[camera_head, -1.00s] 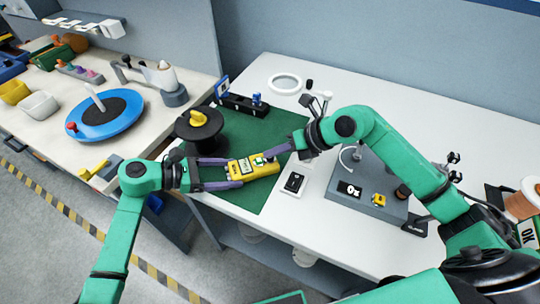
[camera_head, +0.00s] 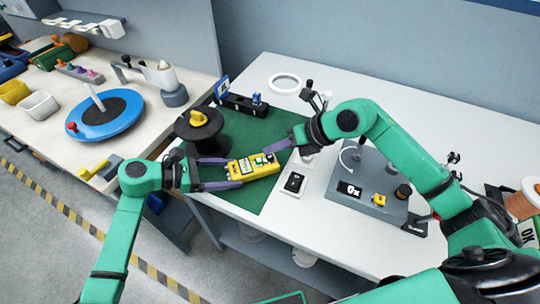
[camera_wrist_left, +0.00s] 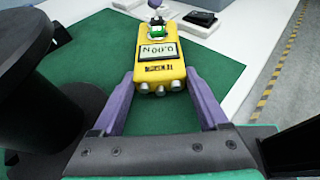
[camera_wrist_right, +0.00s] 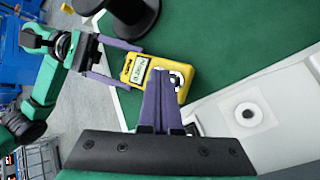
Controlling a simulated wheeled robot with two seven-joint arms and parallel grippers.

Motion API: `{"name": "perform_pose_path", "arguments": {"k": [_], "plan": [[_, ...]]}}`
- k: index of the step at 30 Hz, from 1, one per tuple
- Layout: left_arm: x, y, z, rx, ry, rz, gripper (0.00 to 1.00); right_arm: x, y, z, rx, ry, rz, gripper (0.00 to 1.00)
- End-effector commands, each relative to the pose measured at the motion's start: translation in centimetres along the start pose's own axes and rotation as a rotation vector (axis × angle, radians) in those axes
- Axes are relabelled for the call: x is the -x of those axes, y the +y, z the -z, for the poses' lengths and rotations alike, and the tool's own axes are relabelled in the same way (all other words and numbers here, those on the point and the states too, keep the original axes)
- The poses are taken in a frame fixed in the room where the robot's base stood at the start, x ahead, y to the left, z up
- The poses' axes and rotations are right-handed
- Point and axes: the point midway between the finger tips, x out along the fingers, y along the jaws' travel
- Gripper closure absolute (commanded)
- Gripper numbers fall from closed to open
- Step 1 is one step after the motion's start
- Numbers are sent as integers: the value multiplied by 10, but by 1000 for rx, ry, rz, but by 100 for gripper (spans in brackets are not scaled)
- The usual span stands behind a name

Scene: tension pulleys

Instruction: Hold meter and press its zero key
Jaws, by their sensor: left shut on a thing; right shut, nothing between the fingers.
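The yellow meter (camera_head: 240,167) is held over the green mat in the head view. My left gripper (camera_head: 236,172) is shut on its near end, one purple finger along each side. In the left wrist view, the meter (camera_wrist_left: 161,70) shows a pale display (camera_wrist_left: 158,51) whose upside-down reading looks like zeros with an N. A green and white key area (camera_wrist_left: 156,28) lies beyond the display. My right gripper (camera_head: 268,152) is shut and empty, its tips at the meter's far end. In the right wrist view, the closed fingers (camera_wrist_right: 162,82) partly hide the key area, so contact cannot be told.
A black spool (camera_head: 200,130) stands left of the meter on the green mat (camera_head: 235,123). A small white switch box (camera_head: 293,184) sits just right of the meter. A grey unit (camera_head: 368,205) with a display lies farther right.

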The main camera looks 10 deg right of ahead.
Motion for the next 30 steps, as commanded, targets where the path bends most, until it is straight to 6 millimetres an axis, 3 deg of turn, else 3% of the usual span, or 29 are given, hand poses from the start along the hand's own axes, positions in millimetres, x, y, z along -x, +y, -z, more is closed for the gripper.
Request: {"name": "perform_pose_path", "arguments": {"k": [18,30], "plan": [[0,0,0,0,0,0,100,34,25,-25,1,-1,0,100],[0,0,0,0,0,0,100,35,25,-26,0,0,0,100]]}}
